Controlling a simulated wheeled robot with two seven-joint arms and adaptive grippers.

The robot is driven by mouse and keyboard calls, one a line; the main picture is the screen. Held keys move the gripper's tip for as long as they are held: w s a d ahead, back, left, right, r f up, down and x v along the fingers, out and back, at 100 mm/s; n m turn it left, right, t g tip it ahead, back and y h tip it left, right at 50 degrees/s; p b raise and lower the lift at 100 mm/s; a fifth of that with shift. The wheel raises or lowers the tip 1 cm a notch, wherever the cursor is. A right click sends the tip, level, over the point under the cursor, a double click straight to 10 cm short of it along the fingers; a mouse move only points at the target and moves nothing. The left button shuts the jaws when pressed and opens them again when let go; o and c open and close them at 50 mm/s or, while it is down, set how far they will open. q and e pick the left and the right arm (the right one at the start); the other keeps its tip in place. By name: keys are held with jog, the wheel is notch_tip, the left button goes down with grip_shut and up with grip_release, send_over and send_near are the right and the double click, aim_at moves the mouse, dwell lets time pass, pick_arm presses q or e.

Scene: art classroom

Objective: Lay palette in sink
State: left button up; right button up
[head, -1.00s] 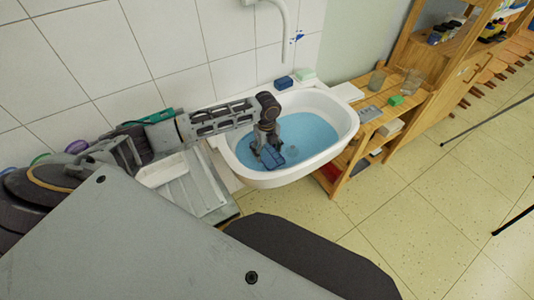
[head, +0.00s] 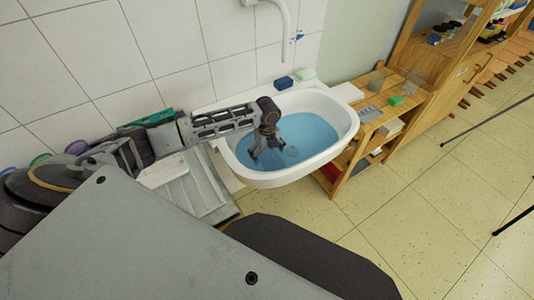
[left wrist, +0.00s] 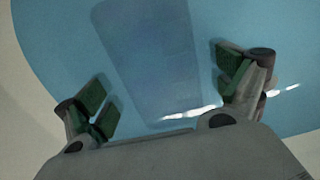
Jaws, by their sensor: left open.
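The white sink (head: 349,124) holds blue water (head: 318,133). My left gripper (head: 264,156) reaches down into the sink at its left part, fingers apart. In the left wrist view a dark blue rectangular shape, which looks like the palette (left wrist: 150,60), lies in the water below and between the open fingers (left wrist: 165,92). It appears apart from both fingers. The palette cannot be made out in the head view now. My right gripper is not in view.
A dark blue block (head: 284,83) and a pale green block (head: 306,74) sit on the sink's back ledge. A grey ribbed drainboard (head: 190,193) is left of the sink. A wooden shelf (head: 371,112) with a green block (head: 396,100) stands to the right.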

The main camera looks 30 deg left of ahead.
aim_at(267, 157)
pick_arm(q)
jog(key=shift+r, duration=0.2)
jog(key=shift+r, duration=0.25)
notch_tip(267, 157, up, 11)
jog(key=p, duration=0.1)
jog(key=shift+r, duration=0.2)
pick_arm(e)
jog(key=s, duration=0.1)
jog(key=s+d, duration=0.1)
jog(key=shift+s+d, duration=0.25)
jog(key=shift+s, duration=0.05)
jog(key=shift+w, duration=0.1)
